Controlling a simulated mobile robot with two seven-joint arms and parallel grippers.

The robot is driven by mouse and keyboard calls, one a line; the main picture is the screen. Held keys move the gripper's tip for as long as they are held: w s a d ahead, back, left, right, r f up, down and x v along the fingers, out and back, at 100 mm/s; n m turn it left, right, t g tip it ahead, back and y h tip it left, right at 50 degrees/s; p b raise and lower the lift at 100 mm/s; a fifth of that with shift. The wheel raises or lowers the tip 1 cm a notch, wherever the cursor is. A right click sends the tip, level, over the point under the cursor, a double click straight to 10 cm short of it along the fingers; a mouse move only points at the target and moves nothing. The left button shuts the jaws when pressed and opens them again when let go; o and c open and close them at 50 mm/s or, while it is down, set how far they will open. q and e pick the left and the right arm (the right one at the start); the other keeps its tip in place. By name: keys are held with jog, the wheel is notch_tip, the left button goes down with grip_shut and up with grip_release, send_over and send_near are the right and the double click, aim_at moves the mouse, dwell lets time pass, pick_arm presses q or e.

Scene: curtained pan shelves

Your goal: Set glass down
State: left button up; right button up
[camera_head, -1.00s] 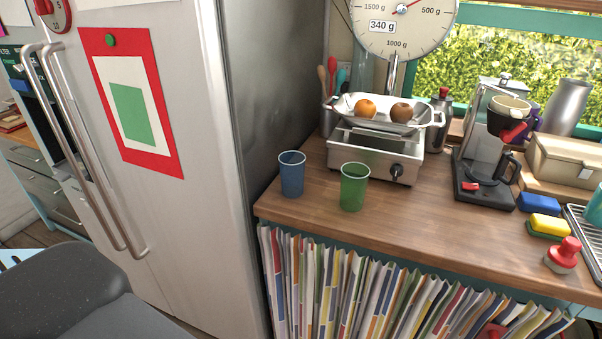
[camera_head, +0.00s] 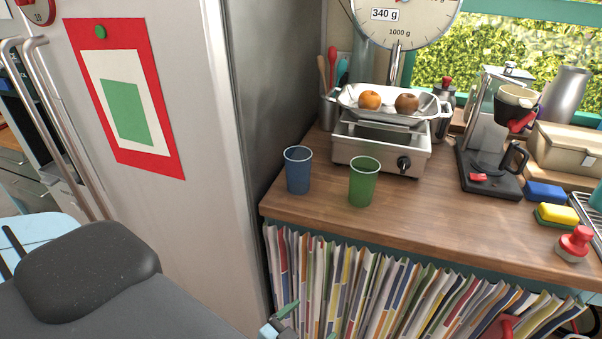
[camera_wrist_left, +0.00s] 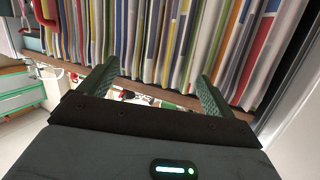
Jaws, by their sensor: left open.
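A blue cup (camera_head: 298,171) stands upright on the wooden counter (camera_head: 420,215), near its left end. A green cup (camera_head: 362,183) stands upright just right of it, a small gap apart. Which of them is the glass I cannot tell. My left gripper (camera_head: 284,321) shows only in part at the bottom edge of the head view, below the counter edge and in front of the curtain. In the left wrist view its two fingers (camera_wrist_left: 155,88) are spread wide with nothing held between them. My right gripper is not in view.
The striped curtain (camera_head: 350,285) hangs under the counter. A kitchen scale (camera_head: 380,148) with two fruits stands behind the cups. A fridge (camera_head: 200,150) bounds the left. A coffee maker (camera_head: 488,160), sponges and a red-handled brush (camera_head: 574,243) stand right. The counter between is clear.

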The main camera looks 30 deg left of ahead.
pick_arm(q)
jog(key=w+a+r+n+t+y, duration=0.15)
jog(key=w+r+t, duration=0.25)
jog(key=w+r, duration=0.4)
jog(key=n+g+y+b, duration=0.1)
jog(key=n+g+y, duration=0.3)
jog(key=n+y, duration=0.95)
send_near(304, 161)
jog(key=w+m+y, duration=0.1)
jog(key=w+a+f+m, duration=0.1)
jog(key=w+a+m+y, duration=0.1)
jog(key=shift+f+y, duration=0.3)
jog(key=g, duration=0.1)
jog(key=w+r+n+g, duration=0.1)
jog(key=a+r+n+g+y, duration=0.1)
jog(key=g, duration=0.1)
jog(key=shift+w+r, duration=0.25)
jog(key=shift+w, duration=0.15)
jog(key=shift+w+d+r+n+g, duration=0.2)
jog(key=shift+r+n+g, duration=0.1)
jog(key=shift+g, duration=0.3)
jog(key=shift+w+g+h, duration=0.1)
jog(key=shift+g+h, duration=0.3)
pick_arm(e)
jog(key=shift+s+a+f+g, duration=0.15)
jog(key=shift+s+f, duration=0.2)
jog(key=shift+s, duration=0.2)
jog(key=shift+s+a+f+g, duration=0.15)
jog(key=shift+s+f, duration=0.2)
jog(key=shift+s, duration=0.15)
